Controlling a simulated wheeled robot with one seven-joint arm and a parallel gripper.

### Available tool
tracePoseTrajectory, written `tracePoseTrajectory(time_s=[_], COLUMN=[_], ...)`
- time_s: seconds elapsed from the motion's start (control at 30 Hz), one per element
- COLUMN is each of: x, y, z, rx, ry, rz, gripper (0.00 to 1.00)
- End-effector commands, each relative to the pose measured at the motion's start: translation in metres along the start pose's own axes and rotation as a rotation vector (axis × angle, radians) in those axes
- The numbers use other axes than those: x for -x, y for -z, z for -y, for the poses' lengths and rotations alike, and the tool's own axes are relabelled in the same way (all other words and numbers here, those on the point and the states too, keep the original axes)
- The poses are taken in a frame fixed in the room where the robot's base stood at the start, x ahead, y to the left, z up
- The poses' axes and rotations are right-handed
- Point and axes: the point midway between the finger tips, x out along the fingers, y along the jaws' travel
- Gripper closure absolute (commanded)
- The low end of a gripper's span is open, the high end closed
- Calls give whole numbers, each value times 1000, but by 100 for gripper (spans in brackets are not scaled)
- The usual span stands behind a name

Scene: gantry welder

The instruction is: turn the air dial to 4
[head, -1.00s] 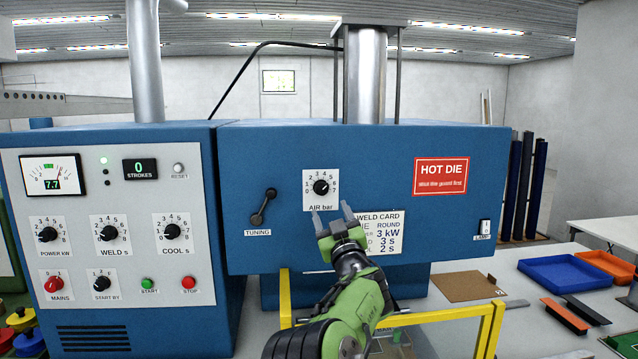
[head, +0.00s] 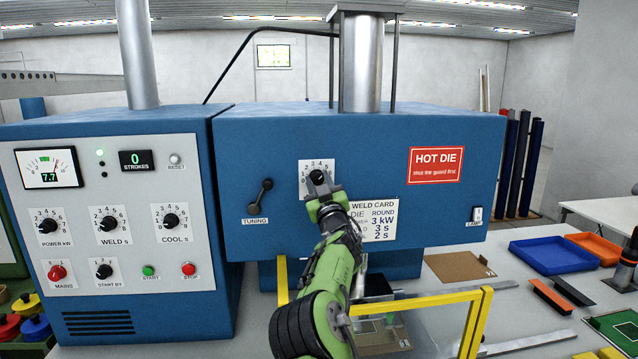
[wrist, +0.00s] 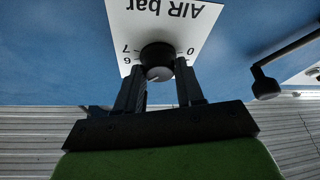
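The air dial is a black knob (head: 318,177) on a white numbered plate (head: 305,168) on the blue press front. In the wrist view the knob (wrist: 157,58) shows upside down under the words "AIR bar". The lower part of the plate is hidden behind my gripper in the head view. My gripper (head: 320,188) is at the dial, its two dark fingers (wrist: 158,78) apart on either side of the knob's near edge. I cannot tell whether the fingers touch the knob. The number the dial points to is not clear.
The tuning lever (head: 260,196) is left of the dial. The weld card (head: 385,222) is just right of my arm, and the red HOT DIE sign (head: 436,164) is farther right. A yellow guard frame (head: 425,300) stands below, around my arm.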

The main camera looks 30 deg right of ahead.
Motion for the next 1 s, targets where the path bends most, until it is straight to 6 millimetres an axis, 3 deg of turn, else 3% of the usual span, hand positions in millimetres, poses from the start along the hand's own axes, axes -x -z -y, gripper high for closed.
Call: tracePoseTrajectory(time_s=[0.03,0.13,0.47,1.0], x=[0,0,0,0], y=[0,0,0,1], z=[0,0,-1,-2], rx=[0,0,59,379], ry=[0,0,23,156], rz=[0,0,-1,-3], gripper=[79,93,93,93])
